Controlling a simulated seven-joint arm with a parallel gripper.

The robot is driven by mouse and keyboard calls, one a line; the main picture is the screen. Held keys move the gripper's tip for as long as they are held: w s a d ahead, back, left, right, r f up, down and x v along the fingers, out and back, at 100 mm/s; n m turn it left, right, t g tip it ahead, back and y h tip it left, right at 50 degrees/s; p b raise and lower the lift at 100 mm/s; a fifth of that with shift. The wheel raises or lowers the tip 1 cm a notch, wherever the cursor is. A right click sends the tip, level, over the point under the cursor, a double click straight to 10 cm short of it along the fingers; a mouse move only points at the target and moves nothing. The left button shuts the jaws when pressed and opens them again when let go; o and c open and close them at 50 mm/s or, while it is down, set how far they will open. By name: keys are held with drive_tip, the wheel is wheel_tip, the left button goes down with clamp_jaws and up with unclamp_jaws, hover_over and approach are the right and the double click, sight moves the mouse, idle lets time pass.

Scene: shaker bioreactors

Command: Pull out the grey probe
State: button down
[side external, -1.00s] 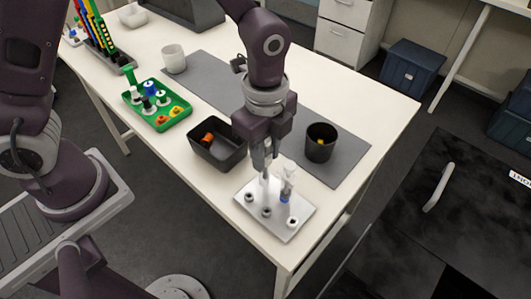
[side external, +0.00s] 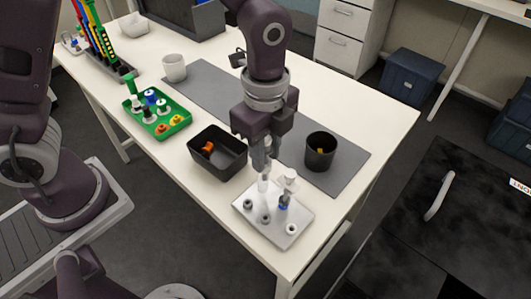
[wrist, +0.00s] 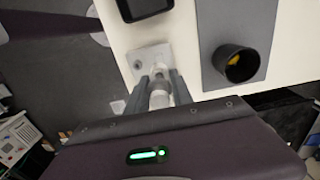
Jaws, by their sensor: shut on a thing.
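The silver plate (side external: 262,233) lies on the near corner of the white table and has several dark-ringed sockets. My gripper (side external: 263,168) points down over its back edge, shut on a pale grey probe (side external: 263,184). The probe stands about upright below the fingers, over the back part of the plate. I cannot tell whether its lower end is still in a socket. In the wrist view, the pale probe (wrist: 160,94) shows between both fingers.
A black bin (side external: 230,163) with an orange piece is left of my gripper. A black cup (side external: 319,152) stands on the grey mat (side external: 343,173) to the right. A green tray (side external: 180,122) with several coloured pieces and a white cup (side external: 174,68) are farther back.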

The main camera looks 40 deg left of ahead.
sight(266, 139)
drive_tip(key=shift+r, duration=0.6)
drive_tip(key=shift+r, duration=0.6)
drive_tip(key=shift+r, duration=0.1)
drive_tip(key=shift+r, duration=0.6)
drive_tip(key=shift+r, duration=0.1)
drive_tip(key=shift+r, duration=0.6)
drive_tip(key=shift+r, duration=0.1)
drive_tip(key=shift+r, duration=0.55)
